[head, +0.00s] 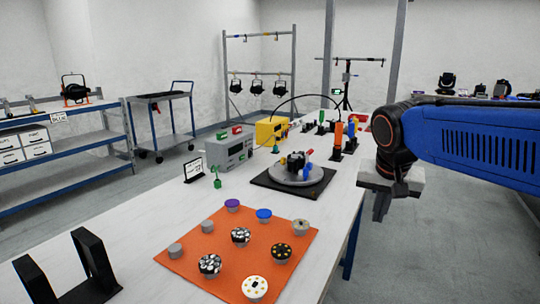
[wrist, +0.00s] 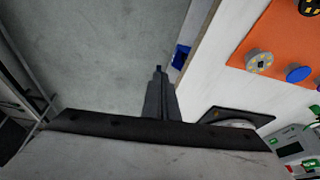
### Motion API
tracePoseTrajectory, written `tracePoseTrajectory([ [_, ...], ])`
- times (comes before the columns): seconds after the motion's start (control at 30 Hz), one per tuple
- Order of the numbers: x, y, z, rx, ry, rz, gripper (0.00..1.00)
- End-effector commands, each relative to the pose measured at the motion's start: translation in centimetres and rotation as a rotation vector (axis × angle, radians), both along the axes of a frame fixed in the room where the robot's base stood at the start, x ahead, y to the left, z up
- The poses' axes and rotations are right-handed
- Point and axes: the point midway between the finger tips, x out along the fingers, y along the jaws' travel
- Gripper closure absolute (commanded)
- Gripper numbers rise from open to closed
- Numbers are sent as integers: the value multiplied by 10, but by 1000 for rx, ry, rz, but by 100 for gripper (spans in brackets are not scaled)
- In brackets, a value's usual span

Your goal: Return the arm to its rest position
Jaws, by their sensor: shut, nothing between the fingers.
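My gripper (head: 381,206) hangs at the end of my blue arm on the right in the head view, pointing down beside the table's right edge. In the wrist view, my gripper (wrist: 158,72) has its fingers together, with nothing between them. Below it in that view is bare grey floor, and the white table (head: 130,254) lies to the right. The gripper is apart from the table and touches nothing that I can see.
An orange mat (head: 197,253) with several round parts lies on the table. Behind it are a black plate (head: 262,182) with a grey turntable, a grey instrument box (head: 229,151), a yellow box (head: 271,131) and upright coloured tools (head: 338,136). A black stand (head: 88,262) is front left. Floor right of the table is free.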

Motion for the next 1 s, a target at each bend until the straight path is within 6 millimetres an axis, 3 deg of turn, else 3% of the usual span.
tracePoseTrajectory([
  [0.03, -18, -6, -7, 0, -3, 26, 100],
  [0.2, -69, -17, -35, -4, -7, 138, 100],
  [0.5, -150, -26, -95, -22, -30, 321, 100],
  [0.7, -176, -26, -120, -34, -43, 390, 100],
  [1.0, -181, -26, -125, -37, -46, 403, 100],
])
